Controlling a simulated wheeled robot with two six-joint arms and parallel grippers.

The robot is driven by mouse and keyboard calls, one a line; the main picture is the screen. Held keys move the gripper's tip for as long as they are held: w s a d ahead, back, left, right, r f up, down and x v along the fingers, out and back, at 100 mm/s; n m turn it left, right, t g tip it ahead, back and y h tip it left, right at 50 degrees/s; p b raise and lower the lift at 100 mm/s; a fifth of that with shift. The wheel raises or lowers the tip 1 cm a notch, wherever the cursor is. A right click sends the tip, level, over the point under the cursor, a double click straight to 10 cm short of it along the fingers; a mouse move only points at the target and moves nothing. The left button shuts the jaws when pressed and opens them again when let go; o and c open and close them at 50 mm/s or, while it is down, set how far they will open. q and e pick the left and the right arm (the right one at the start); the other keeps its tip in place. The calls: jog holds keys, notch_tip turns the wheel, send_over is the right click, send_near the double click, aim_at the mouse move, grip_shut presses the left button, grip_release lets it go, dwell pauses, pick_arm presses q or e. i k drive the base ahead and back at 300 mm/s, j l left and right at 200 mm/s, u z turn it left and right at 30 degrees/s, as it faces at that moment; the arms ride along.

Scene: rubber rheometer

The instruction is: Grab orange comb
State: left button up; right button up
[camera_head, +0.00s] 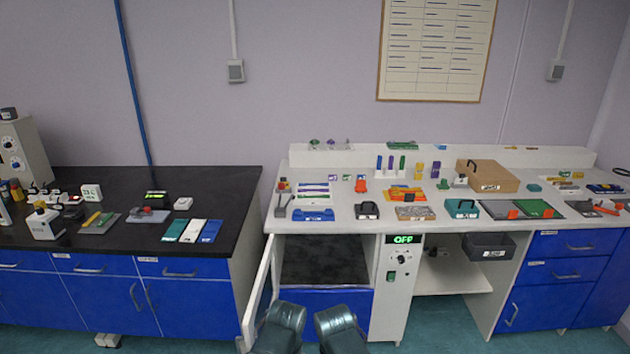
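No orange comb can be made out for certain at this size. Several small orange things are on the white bench: an upright orange piece (361,185), an orange piece on a flat tray (405,193), and orange blocks by the dark and green plates (512,214) (548,212). Another orange-red piece (608,208) lies at the far right. Two dark rounded parts of my own arms show at the bottom edge, well below and in front of the bench top. No gripper fingers show.
The white bench (340,222) is crowded with small tools and a cardboard box (487,175). A black-topped bench (225,190) stands at left.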

aim_at(408, 197)
jog(key=j+z, duration=0.1)
jog(key=j, duration=0.3)
jog(key=k+j, duration=0.15)
jog(key=j, duration=0.2)
jog(key=k+j+z, duration=0.15)
jog(key=j, duration=0.2)
jog(key=j+z, duration=0.1)
jog(key=j, duration=0.3)
jog(key=k+j, duration=0.15)
jog(key=j, duration=0.2)
jog(key=k+j+z, duration=0.15)
jog(key=j, duration=0.2)
jog(key=i+z, duration=0.1)
jog(key=z, duration=0.2)
jog(key=i+l+z, duration=0.15)
jog(key=i+z, duration=0.45)
jog(key=i, duration=0.15)
jog(key=i+z, duration=0.15)
jog(key=i, duration=0.75)
jog(key=i+j+z, duration=0.1)
jog(key=i, duration=0.85)
jog(key=j, duration=0.1)
